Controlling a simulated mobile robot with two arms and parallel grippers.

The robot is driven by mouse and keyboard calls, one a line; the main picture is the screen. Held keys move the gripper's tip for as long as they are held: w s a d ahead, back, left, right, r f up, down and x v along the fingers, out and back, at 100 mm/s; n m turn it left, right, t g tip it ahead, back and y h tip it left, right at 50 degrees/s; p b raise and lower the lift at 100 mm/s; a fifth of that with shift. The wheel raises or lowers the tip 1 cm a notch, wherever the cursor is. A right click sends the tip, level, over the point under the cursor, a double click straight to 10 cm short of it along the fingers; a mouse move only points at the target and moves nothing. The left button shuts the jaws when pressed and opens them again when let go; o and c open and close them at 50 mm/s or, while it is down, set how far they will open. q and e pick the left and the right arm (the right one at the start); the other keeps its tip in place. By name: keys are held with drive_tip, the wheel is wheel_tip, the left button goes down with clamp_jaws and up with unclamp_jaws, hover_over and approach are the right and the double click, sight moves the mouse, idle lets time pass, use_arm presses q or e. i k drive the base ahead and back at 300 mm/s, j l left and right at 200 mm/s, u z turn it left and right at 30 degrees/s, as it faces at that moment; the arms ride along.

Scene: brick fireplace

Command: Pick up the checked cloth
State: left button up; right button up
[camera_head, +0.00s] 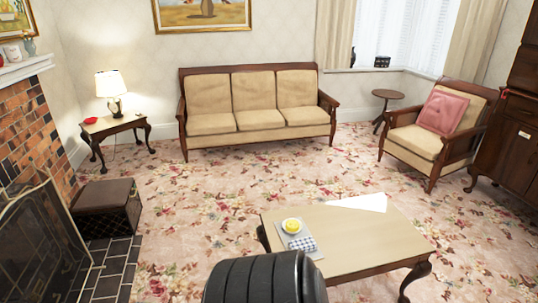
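The checked cloth (302,244) is small, dark and white, and looks folded. It lies on the near part of a light grey tray or board (283,235), which rests on the left part of the wooden coffee table (370,245). A yellow round item in a white dish (292,226) sits just behind the cloth on the same tray. Neither of my grippers is in view. A black ribbed form, which looks like part of my own body, hides the near left corner of the table.
White sheets (358,203) lie at the table's far edge. A sofa (257,108) stands at the back, an armchair (438,130) at the right. A dark box seat (106,208) stands by the fireplace (35,140). Flowered carpet (210,200) is clear left of and behind the table.

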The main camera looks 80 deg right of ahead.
sight(308, 244)
drive_tip(key=z, duration=3.05)
drive_tip(key=i+l+u, duration=0.1)
drive_tip(key=i+l, duration=0.15)
drive_tip(key=i+l+u, duration=0.25)
drive_tip(key=i+l, duration=0.25)
drive_tip(key=l, duration=0.2)
drive_tip(key=i+l+u, duration=0.1)
drive_tip(key=i+l, duration=0.15)
drive_tip(key=i+l+u, duration=0.15)
drive_tip(key=l, duration=0.3)
drive_tip(key=i+l+u, duration=0.1)
drive_tip(key=i+l, duration=0.15)
drive_tip(key=l, duration=0.15)
